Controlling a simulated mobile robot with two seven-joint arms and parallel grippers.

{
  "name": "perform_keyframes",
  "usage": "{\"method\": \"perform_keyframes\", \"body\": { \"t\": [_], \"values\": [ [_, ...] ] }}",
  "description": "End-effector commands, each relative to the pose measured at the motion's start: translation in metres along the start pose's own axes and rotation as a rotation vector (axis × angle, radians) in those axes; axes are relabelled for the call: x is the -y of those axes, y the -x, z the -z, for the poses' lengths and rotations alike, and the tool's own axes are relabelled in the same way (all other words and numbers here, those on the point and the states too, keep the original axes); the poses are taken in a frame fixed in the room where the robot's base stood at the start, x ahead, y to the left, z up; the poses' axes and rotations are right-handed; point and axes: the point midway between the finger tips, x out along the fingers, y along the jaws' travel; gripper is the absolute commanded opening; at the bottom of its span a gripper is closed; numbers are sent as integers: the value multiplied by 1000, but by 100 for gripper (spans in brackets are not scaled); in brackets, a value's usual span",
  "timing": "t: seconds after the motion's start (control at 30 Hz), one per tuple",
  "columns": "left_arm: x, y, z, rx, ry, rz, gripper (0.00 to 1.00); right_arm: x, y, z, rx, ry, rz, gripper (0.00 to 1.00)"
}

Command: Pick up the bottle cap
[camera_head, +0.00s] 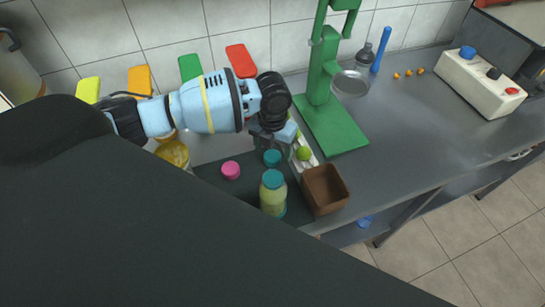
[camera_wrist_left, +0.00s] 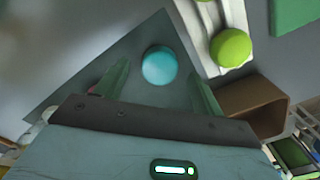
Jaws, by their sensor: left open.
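A round teal bottle cap (camera_head: 272,158) is on the dark mat (camera_head: 212,172). In the left wrist view the cap (camera_wrist_left: 161,66) appears between and just beyond the fingertips, with a gap on both sides. My left gripper (camera_head: 270,145) is open and empty above the cap, pointing down; its two green fingers show in the left wrist view (camera_wrist_left: 158,84). The gripper partly hides the cap's surroundings in the head view. A jar (camera_head: 273,200) with pale yellow-green contents and a teal lid stands nearer the front. My right gripper is not in view.
A pink cap (camera_head: 231,170) lies left of the teal one. A brown square box (camera_head: 325,188) and a white tray with green limes (camera_head: 303,153) are close on the right. A green press (camera_head: 330,122) stands behind.

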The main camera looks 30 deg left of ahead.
Motion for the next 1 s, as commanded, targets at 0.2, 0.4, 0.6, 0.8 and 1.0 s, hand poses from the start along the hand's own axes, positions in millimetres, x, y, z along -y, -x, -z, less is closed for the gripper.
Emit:
{"method": "perform_keyframes", "body": {
  "t": [0.2,0.4,0.6,0.8,1.0],
  "values": [
    [0,-16,0,0,-1,-2,68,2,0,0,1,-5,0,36],
    [0,-16,0,1,-1,-1,68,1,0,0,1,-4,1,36],
    [0,-16,0,1,-1,-1,42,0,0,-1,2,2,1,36],
    [0,-16,0,1,-1,-1,21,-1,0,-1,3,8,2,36],
    [0,-16,0,1,-1,-1,21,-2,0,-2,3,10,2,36]
  ]
}}
